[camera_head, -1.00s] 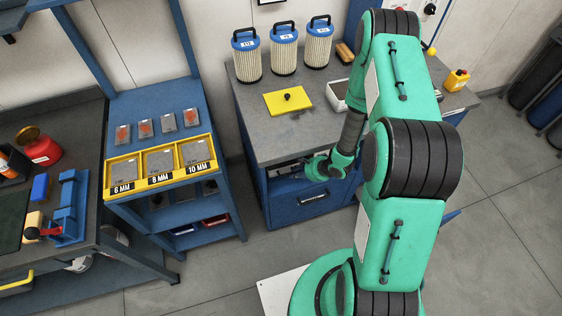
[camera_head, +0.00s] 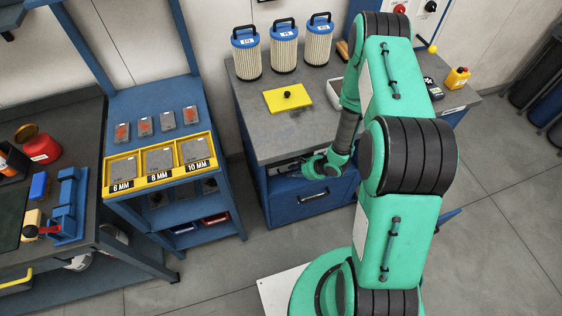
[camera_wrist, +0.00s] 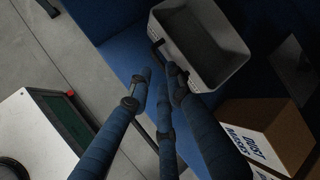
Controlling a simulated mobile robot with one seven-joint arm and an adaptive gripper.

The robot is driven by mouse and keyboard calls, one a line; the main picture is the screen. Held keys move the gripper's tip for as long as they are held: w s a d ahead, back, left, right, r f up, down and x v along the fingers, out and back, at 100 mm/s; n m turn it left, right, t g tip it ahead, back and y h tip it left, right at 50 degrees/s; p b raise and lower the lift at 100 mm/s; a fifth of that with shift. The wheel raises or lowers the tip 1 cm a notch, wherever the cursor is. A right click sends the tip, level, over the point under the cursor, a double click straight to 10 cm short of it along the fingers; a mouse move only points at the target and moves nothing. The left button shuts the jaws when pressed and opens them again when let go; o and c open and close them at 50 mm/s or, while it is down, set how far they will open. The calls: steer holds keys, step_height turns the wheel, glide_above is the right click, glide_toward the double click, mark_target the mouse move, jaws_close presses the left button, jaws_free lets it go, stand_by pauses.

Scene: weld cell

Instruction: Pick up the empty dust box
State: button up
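A grey, open-topped box (camera_wrist: 205,40) stands at the top of the wrist view on a blue surface, and its inside looks empty. A dark bar runs along its near-left side. My gripper (camera_wrist: 160,76) has its dark blue fingers apart, with the tips close to this bar and the box's near corner. I cannot tell whether they touch. In the head view my gripper is at the open upper bay of the blue cabinet (camera_head: 312,196), largely inside or in front of it. The grey box cannot be made out there.
A cardboard carton marked "dust masks" (camera_wrist: 265,140) stands close right of my fingers. Several filter cartridges (camera_head: 283,50) and a yellow plate (camera_head: 288,98) are on the cabinet top. A light tray (camera_head: 336,93) there is partly hidden by my arm. The blue rack (camera_head: 165,98) stands to the left.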

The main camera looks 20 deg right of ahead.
steer(key=shift+b+x, duration=0.75)
steer(key=shift+x, duration=1.75)
steer(key=shift+d+f, duration=0.1)
jaws_close()
